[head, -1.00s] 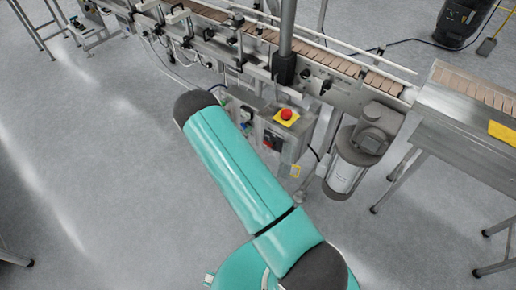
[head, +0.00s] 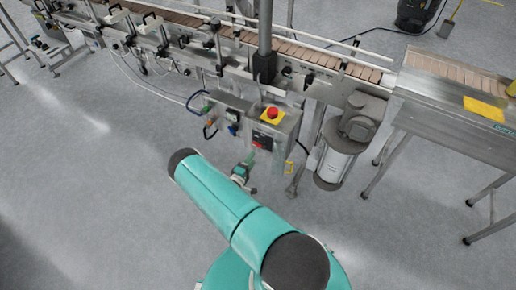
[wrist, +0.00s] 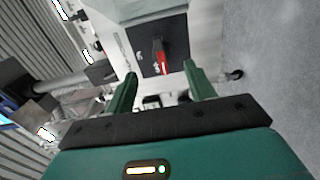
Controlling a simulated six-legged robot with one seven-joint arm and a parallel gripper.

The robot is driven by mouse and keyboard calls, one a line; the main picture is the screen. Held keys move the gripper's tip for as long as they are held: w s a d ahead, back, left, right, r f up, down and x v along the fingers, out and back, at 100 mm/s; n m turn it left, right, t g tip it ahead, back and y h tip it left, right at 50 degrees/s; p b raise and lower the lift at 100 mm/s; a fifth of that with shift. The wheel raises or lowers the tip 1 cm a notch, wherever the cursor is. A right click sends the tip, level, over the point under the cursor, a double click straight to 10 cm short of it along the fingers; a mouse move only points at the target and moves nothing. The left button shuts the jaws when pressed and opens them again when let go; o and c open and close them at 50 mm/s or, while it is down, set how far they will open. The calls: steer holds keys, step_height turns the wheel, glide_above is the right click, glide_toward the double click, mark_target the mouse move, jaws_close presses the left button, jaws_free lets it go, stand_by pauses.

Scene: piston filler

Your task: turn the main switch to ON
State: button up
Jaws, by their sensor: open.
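The main switch is a red handle on a black plate (wrist: 160,50) in the wrist view. In the head view it is the small black and red switch (head: 262,141) on the front of a grey control box (head: 290,128), below the conveyor. My gripper (wrist: 160,74) is open and empty. Its two green fingers point toward the switch, with the red handle beyond and between the tips, apart from them. In the head view my gripper (head: 244,168) is small, just in front of and below the box. I cannot read the switch's markings.
A red emergency stop button on a yellow base (head: 272,113) is on top of the box, above the switch. Cables hang at the box's left. A motor (head: 335,165) hangs to the right. The conveyor (head: 320,58) runs behind. The floor in front is clear.

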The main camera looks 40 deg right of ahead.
mark_target(260, 147)
steer(key=x, duration=0.8)
steer(key=shift+w+d, duration=0.25)
steer(key=c, duration=1)
